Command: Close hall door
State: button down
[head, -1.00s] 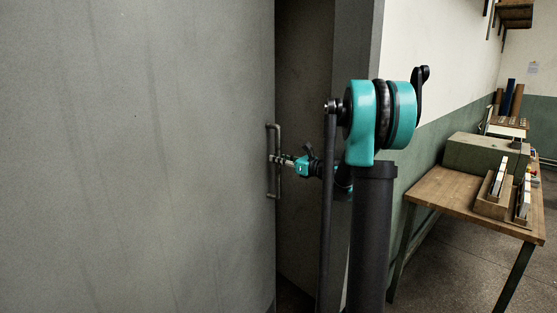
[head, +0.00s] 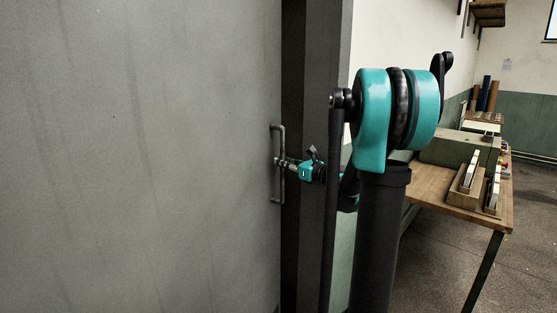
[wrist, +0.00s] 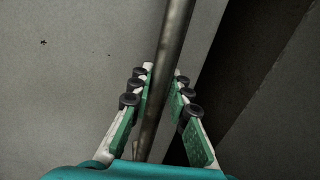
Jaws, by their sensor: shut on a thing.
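The hall door (head: 140,160) is a large grey panel filling the left of the head view. It stands partly open, with a narrow dark gap (head: 292,80) between its edge and the grey frame. A vertical bar handle (head: 279,190) is mounted near the door's edge. My gripper (head: 281,162) is at the middle of the handle and shut on it. In the wrist view the handle bar (wrist: 172,50) runs between the two green-padded fingers (wrist: 160,98). The exact contact of the pads is hard to see.
The door frame (head: 325,60) stands right of the gap. A wooden workbench (head: 425,185) with a green box (head: 455,150) and small racks (head: 466,195) stands along the wall at right. Floor (head: 535,230) is open beyond the bench. A wall shelf (head: 489,12) is high up.

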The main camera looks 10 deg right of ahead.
jog(key=s+d+m+t+h, duration=0.2)
jog(key=s+d+h, duration=0.1)
jog(key=s+d, duration=0.8)
jog(key=shift+s+d+m, duration=0.3)
jog(key=shift+s, duration=1.4)
jog(key=c, duration=1.6)
grip_release()
jog(key=shift+s+d, duration=0.1)
jog(key=shift+d, duration=0.05)
jog(key=shift+o, duration=0.9)
jog(key=shift+s, duration=0.1)
jog(key=v, duration=1.1)
jog(key=shift+s, duration=0.4)
